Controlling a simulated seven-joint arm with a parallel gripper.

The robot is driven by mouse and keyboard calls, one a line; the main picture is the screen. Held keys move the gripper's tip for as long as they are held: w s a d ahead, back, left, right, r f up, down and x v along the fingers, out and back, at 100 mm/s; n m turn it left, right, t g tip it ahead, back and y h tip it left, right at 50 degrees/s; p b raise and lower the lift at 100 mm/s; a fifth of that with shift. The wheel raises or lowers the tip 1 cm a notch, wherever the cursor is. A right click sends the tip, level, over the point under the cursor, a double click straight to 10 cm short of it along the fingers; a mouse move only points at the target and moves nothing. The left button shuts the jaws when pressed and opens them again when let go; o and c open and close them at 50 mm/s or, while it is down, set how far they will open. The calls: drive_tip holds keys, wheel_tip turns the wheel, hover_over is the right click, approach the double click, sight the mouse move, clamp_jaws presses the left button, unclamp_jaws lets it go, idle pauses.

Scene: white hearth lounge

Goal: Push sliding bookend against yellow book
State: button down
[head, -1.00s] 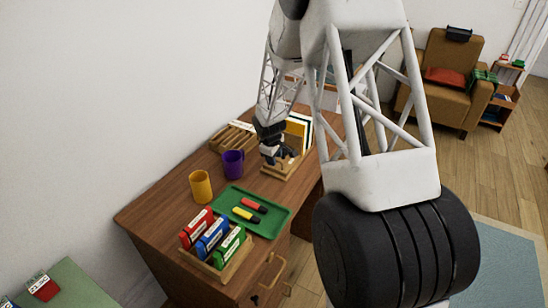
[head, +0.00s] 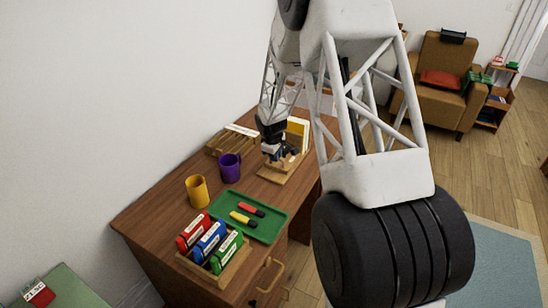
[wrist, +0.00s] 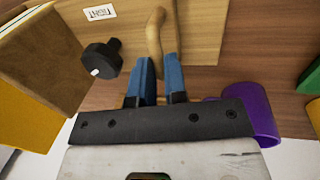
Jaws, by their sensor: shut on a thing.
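A wooden book rack (head: 285,172) stands on the desk with the yellow book (head: 298,128) upright at its back; the yellow book shows at the lower left in the wrist view (wrist: 28,112). The sliding bookend is a brown upright panel (wrist: 48,52) beside the yellow book, with a black knob (wrist: 102,58) on its near side. Whether panel and book touch is unclear. My gripper (wrist: 158,72) has blue fingers shut on a curved wooden handle (wrist: 155,30) above the rack's base. In the head view my gripper (head: 273,154) partly hides the bookend.
A purple mug (head: 230,168) stands close left of the rack, with a yellow mug (head: 197,191) nearer. A green tray (head: 270,232) holds two markers. A wooden box (head: 240,262) of coloured binders sits at the front. A slatted wooden holder (head: 218,145) lies behind the purple mug.

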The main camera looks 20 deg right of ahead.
drive_tip(key=c, duration=1.2)
unclamp_jaws()
drive_tip(key=shift+o, duration=0.2)
drive_tip(key=shift+r, duration=0.1)
wheel_tip(320, 180, up, 7)
drive_tip(key=s+a, duration=0.1)
drive_tip(key=shift+r, duration=0.2)
